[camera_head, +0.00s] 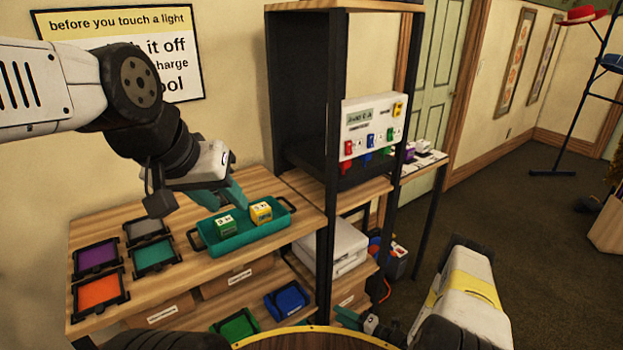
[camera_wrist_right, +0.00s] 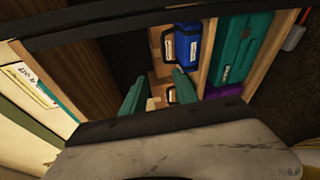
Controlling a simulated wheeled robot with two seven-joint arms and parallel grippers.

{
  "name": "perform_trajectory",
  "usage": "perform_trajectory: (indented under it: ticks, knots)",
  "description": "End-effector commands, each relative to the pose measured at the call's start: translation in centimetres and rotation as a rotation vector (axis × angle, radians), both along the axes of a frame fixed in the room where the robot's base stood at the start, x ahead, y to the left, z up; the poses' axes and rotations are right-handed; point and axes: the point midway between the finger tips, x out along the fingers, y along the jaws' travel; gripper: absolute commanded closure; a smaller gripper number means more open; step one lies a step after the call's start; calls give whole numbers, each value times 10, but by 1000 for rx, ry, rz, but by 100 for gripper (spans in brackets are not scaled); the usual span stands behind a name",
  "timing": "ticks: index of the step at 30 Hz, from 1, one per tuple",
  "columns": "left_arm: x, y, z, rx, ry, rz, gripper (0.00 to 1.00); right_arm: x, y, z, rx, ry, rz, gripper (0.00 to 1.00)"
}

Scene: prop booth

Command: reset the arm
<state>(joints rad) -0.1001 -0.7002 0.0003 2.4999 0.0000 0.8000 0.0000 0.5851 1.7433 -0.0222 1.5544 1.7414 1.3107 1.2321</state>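My left arm comes in from the upper left of the head view. In the right wrist view the right gripper's fingers (camera_wrist_right: 158,90) are apart and empty, facing shelves.
Purple, grey, teal and orange trays (camera_head: 98,291) lie on the wooden bench left of the teal tray. A dark shelf post (camera_head: 328,200) stands between the arms. Blue (camera_head: 287,300) and green bins sit on the lower shelf. Carpet at the right is mostly clear.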

Motion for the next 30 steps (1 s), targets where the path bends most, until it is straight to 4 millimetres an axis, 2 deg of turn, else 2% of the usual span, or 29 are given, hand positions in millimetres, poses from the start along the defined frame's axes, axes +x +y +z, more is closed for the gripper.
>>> perform_trajectory:
  ticks: [5,11,14,18,20,24,26,30]
  knots:
    - [0,0,0,0,0,0,64,16,-2,34,-61,-87,87,65]
    - [0,0,0,0,0,0,64,35,-2,90,-163,-232,231,65]
    - [0,0,0,0,0,0,64,44,-1,130,-237,-338,334,65]
    - [0,0,0,0,0,0,64,49,5,202,-372,-539,524,65]
    - [0,0,0,0,0,0,64,47,8,232,-433,-630,608,65]
    - [0,0,0,0,0,0,64,36,15,299,-571,-845,800,65]
    - [0,0,0,0,0,0,64,29,17,325,-632,-937,881,65]
    - [0,0,0,0,0,0,64,5,21,383,-771,-1156,1069,65]
